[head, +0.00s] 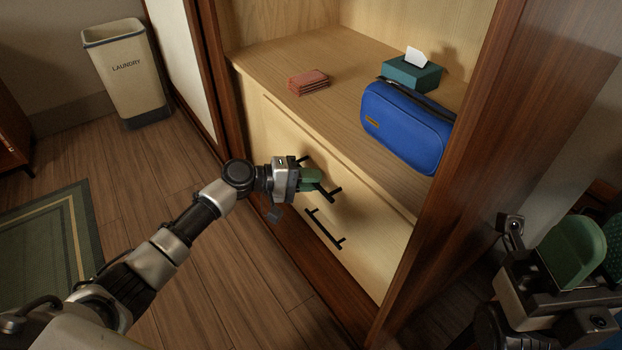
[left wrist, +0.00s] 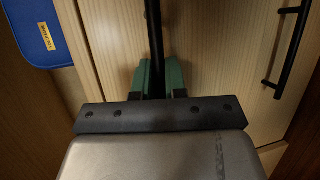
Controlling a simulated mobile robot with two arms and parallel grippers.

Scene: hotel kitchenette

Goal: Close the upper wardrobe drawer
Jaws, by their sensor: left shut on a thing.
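The upper wardrobe drawer (head: 283,127) has a pale wood front below the shelf and looks flush or nearly so; any small gap is hard to tell. Its black bar handle (head: 331,196) is partly hidden by my left gripper (head: 311,180). In the left wrist view, the handle (left wrist: 154,40) runs between the green fingers of my left gripper (left wrist: 158,78), which is shut on it. My right gripper (head: 594,248) is at the lower right edge, away from the wardrobe. Its green fingers are apart, with nothing seen between them.
The lower drawer's handle (head: 324,229) is just below, also in the left wrist view (left wrist: 291,50). A wooden post (head: 455,150) stands right. A laundry bin (head: 126,75) stands left.

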